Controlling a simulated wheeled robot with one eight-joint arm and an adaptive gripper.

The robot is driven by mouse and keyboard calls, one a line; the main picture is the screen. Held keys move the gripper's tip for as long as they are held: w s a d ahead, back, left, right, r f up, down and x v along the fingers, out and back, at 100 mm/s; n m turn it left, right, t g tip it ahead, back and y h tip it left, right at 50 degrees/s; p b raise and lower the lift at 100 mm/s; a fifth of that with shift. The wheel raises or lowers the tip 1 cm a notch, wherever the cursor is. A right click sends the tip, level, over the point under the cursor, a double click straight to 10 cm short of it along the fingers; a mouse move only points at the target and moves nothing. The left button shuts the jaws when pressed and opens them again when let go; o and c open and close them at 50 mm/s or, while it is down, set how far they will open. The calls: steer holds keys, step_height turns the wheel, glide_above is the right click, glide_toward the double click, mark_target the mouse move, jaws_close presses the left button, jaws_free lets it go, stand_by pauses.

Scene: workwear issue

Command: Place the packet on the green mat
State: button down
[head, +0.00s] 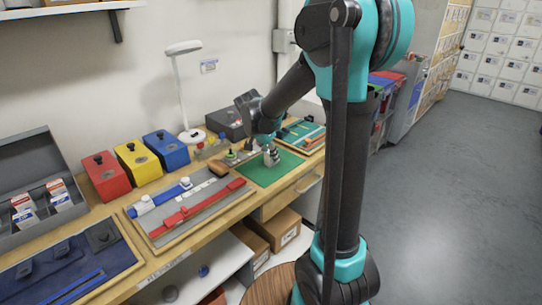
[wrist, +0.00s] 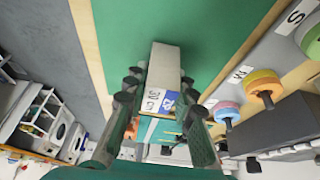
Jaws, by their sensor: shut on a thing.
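The green mat (head: 262,170) lies flat on the workbench in the head view, and it fills the upper middle of the wrist view (wrist: 220,40). My gripper (head: 270,158) is over the mat. In the wrist view, my gripper (wrist: 161,84) is shut on the packet (wrist: 163,64), with fingers on both sides. The packet is a pale, narrow box with dark lettering and a blue patch at its near end. In the head view the packet is too small and covered to make out clearly. I cannot tell whether it touches the mat.
A board with red and blue straps (head: 190,208) lies left of the mat. A board of tools (head: 302,135) lies behind it. Red (head: 106,177), yellow (head: 138,163) and blue (head: 167,150) boxes and a white lamp (head: 182,90) stand along the wall. A grey case (head: 40,150) holds several packets.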

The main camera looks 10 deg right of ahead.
steer(key=shift+f, duration=0.15)
steer(key=c, duration=1.3)
jaws_free()
steer(key=shift+o, duration=0.2)
steer(key=v, duration=1.2)
steer(key=shift+r, duration=0.25)
steer(key=shift+d, duration=0.1)
